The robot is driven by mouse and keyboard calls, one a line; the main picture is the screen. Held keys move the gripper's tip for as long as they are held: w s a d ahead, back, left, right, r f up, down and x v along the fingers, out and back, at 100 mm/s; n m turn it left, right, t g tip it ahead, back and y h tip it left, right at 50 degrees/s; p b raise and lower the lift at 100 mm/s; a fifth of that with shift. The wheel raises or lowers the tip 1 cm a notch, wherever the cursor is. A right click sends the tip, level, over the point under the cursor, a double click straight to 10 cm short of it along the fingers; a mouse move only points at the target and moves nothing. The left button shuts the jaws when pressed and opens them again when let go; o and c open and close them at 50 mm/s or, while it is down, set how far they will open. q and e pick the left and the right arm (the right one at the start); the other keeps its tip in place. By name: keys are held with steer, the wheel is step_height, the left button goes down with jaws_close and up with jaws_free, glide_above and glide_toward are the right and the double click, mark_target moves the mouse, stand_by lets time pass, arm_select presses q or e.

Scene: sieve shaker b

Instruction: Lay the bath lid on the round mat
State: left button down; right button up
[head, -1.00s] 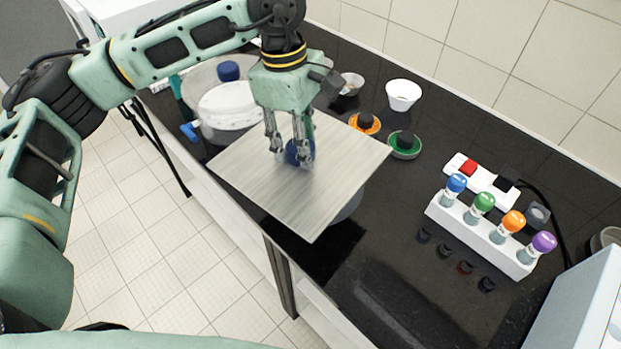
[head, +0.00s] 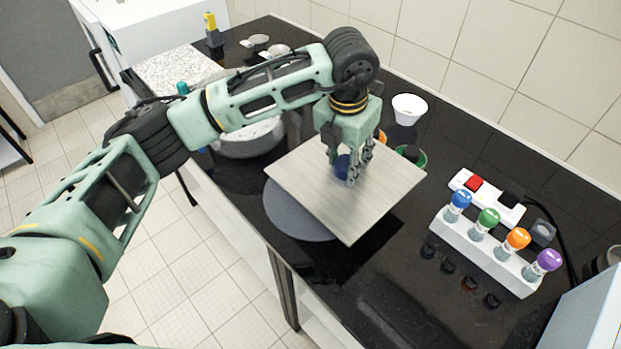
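The bath lid (head: 370,208) is a square, brushed-metal plate with a blue knob (head: 341,167) at its middle. My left gripper (head: 350,170) is over the lid with its fingers around the knob, shut on it. The round mat (head: 293,213) is a dark grey disc on the black bench; its left part shows, and the rest is hidden under the lid. The lid overhangs the mat towards the right. It looks raised above the mat, but the gap is hard to judge. My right gripper is not in view.
A white rack (head: 487,251) with several colour-capped bottles stands to the right, beside a white switch strip (head: 487,198). A white bowl (head: 408,108) and a green-rimmed dish (head: 411,155) lie behind the lid. A round vessel (head: 250,140) stands behind my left arm. The front bench is clear.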

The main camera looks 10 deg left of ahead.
mark_target(305, 158)
arm_select(q)
steer(key=a+f+p, duration=0.1)
steer(key=a, duration=0.1)
steer(key=w+a+f+p, duration=0.1)
steer(key=a+f, duration=0.1)
steer(key=a, duration=0.1)
steer(key=a+f+p, duration=0.1)
steer(key=a, duration=0.2)
steer(key=shift+w+a+f, duration=0.25)
steer(key=shift+w+f, duration=0.1)
steer(key=shift+w, duration=0.05)
steer(key=shift+a+f, duration=0.2)
step_height(305, 158, down, 4)
steer(key=shift+r+p, duration=0.15)
steer(key=shift+p, duration=0.9)
steer(key=shift+f, duration=0.2)
steer(key=shift+f, duration=0.1)
steer(key=c, duration=1.6)
jaws_free()
steer(key=shift+f, duration=0.1)
steer(key=o, duration=0.5)
